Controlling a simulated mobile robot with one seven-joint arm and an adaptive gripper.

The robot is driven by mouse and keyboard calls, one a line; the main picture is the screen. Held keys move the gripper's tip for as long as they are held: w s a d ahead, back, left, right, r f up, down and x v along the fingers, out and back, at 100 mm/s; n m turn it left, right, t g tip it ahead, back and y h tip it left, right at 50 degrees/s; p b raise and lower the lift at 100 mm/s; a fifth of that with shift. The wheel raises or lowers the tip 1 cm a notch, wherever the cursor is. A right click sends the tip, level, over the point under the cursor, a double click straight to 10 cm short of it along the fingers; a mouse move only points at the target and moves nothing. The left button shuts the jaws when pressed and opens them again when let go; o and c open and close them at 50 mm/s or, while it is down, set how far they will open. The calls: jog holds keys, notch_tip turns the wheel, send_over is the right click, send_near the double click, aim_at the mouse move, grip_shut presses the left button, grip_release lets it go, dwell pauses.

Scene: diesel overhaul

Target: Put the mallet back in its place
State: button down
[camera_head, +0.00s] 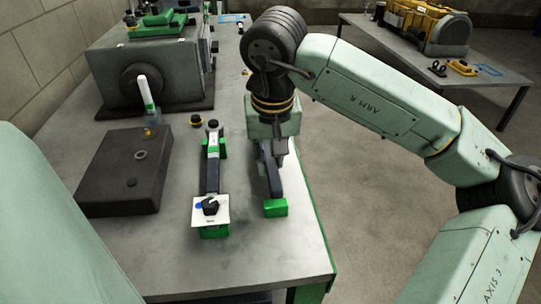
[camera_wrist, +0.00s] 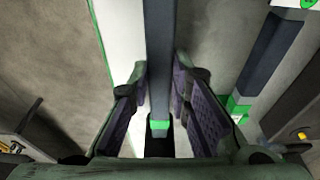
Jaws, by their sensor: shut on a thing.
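My gripper (camera_head: 265,150) is over the right side of the workbench, pointing down. It is shut on a long dark bar, which I take to be the mallet (camera_wrist: 160,50). In the wrist view the bar runs between both fingers and out past the top edge, with a green piece at its lower end. In the head view a green block (camera_head: 275,207) shows at the bar's near end. I cannot tell whether it is the mallet's head or a holder. My gripper and arm hide the rest. The mallet's place cannot be made out for certain.
A long dark tool (camera_head: 212,178) lies on green supports to the left, with a white card (camera_head: 210,209) at its near end. A dark block (camera_head: 128,170) and a grey machine (camera_head: 155,75) stand further left. The bench front is clear. A second table (camera_head: 440,50) stands behind.

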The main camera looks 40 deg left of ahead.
jog(key=shift+b+x, duration=0.85)
jog(key=shift+x, duration=0.15)
jog(key=c, duration=1.4)
grip_release()
jog(key=shift+s+d, duration=0.15)
jog(key=v, duration=1.2)
